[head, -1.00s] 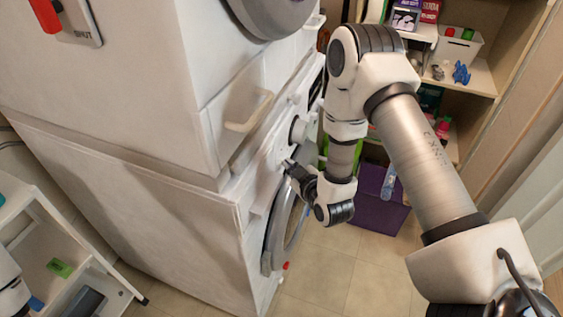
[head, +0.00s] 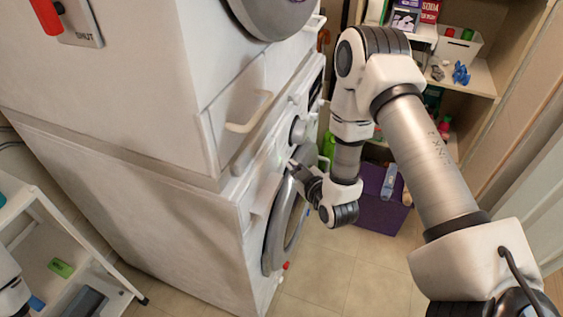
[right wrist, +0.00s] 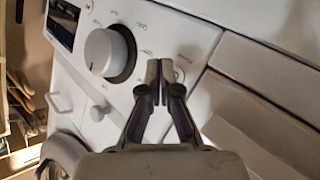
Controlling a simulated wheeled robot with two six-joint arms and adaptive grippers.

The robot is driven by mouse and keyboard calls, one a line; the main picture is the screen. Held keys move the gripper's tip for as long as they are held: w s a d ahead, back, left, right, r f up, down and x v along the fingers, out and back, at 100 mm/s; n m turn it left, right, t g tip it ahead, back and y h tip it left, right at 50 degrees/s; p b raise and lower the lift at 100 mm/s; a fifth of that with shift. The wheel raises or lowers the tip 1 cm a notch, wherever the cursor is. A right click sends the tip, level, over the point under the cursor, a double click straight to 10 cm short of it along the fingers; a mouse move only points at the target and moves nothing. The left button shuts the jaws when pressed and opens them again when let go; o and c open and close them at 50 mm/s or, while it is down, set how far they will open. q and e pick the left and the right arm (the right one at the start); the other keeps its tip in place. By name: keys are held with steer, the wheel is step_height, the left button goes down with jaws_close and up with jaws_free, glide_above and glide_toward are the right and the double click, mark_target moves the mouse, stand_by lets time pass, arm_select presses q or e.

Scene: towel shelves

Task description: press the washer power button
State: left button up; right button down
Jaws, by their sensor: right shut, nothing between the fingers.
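The washer (head: 170,225) is the lower white machine, with its control panel facing right in the head view. In the right wrist view its panel (right wrist: 205,35) carries a large round knob (right wrist: 103,52) and small round buttons. My right gripper (head: 294,165) is shut and empty, held at the panel below the knob (head: 299,130). In the right wrist view its fingertips (right wrist: 159,70) are together, right of the knob. A small rounded button (right wrist: 180,75) shows just beside the tips, partly hidden; contact cannot be told. My left gripper is out of view.
A second white machine (head: 110,110) is stacked on the washer. The round washer door (head: 275,240) is below my right gripper. A purple bin (head: 378,205) and shelves (head: 480,75) stand behind my right arm. A white rack (head: 95,270) is at lower left.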

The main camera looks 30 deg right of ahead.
steer(key=s+d+p, duration=0.2)
steer(key=s+d, duration=0.2)
steer(key=shift+s+p, duration=0.3)
stand_by(1.0)
